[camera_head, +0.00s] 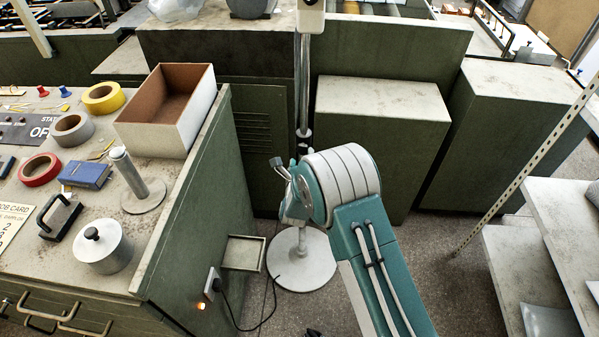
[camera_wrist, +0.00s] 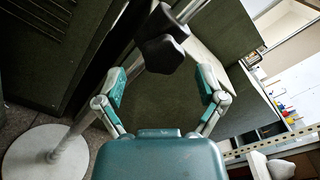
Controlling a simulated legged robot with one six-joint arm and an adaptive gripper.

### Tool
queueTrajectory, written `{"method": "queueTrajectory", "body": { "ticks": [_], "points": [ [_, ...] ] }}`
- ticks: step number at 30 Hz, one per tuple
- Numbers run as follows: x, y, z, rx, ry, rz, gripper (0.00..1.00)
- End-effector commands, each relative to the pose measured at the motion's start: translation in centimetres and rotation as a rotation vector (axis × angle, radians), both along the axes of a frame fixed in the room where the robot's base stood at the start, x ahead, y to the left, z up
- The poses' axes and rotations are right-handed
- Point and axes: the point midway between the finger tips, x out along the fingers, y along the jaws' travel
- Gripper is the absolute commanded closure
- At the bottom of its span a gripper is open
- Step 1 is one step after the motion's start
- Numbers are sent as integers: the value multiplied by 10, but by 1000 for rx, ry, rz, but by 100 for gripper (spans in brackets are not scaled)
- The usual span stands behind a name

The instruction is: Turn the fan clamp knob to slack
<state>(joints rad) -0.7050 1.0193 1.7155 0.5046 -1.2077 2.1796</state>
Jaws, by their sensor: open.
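The fan stand has a pale pole (camera_head: 304,85) rising from a round white base (camera_head: 300,262) on the floor. The base also shows in the wrist view (camera_wrist: 40,155). The dark clamp knob (camera_wrist: 162,52) sits on the pole in the wrist view, just beyond and between my fingertips. In the head view my arm largely hides the clamp area. My gripper (camera_wrist: 161,80) is open, with one finger to each side of the knob's line and nothing between them.
A green bench (camera_head: 190,215) at left carries tape rolls, an open box (camera_head: 172,105) and a lidded pot (camera_head: 103,247). Green cabinets (camera_head: 380,140) stand behind the fan. A cable (camera_head: 262,318) lies on the floor. Shelves (camera_head: 560,235) stand at right.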

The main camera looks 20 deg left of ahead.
Motion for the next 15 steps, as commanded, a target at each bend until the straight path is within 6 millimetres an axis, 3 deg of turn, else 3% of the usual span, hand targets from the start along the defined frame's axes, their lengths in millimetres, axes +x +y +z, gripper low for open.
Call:
{"method": "queueTrajectory", "body": {
  "ticks": [9, 15],
  "points": [
    [-63, -15, -1, -3, 4, 0, 11],
    [-83, -20, -2, -3, 4, -1, 11]
  ]
}}
